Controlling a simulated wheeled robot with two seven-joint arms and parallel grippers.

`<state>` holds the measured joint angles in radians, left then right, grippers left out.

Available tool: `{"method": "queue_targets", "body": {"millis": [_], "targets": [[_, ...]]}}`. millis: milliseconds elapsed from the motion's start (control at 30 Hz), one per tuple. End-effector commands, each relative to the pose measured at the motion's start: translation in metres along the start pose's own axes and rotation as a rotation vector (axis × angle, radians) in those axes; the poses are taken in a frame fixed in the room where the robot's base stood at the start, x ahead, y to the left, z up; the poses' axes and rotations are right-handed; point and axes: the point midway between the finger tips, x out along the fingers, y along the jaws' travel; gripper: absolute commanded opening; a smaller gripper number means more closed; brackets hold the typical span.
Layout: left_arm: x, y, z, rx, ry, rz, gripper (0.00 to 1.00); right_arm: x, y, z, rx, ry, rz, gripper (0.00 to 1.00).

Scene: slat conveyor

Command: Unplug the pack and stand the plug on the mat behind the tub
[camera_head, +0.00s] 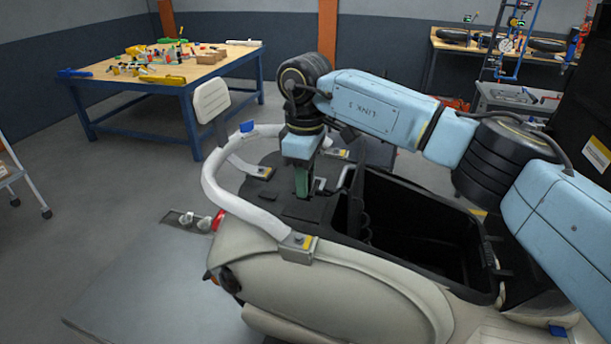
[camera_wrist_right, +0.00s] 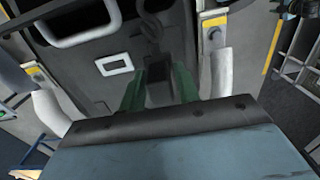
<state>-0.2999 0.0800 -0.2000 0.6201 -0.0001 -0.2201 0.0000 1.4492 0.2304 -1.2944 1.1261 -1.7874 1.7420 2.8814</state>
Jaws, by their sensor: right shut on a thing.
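My right gripper (camera_head: 302,192) points down over the dark deck behind the tub (camera_head: 405,205), the open black bay in the scooter's body. Its green fingers also show in the right wrist view (camera_wrist_right: 157,80), shut on a dark block that seems to be the plug (camera_wrist_right: 158,92). A dark cable shows just beyond the fingertips. The plug is mostly hidden in the head view, and I cannot tell whether it touches the deck. The dark deck (camera_head: 262,190) may be the mat; its edges are unclear. I cannot make out the pack in the shadowed tub. My left gripper is out of view.
A pale grab rail (camera_head: 222,190) curves around the deck, with a backrest (camera_head: 212,101) behind. A white loop handle (camera_wrist_right: 85,38) and a white-framed square (camera_wrist_right: 114,65) show in the wrist view. A blue workbench (camera_head: 150,92) stands farther back.

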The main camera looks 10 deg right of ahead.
Motion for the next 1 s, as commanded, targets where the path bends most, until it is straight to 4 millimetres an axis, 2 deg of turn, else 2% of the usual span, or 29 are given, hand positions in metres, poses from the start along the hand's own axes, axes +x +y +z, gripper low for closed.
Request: {"method": "queue_targets", "body": {"millis": [1000], "targets": [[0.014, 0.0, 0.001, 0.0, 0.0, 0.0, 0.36, 0.023, 0.0, 0.0, 0.0, 0.0, 0.0, 0.09]]}}
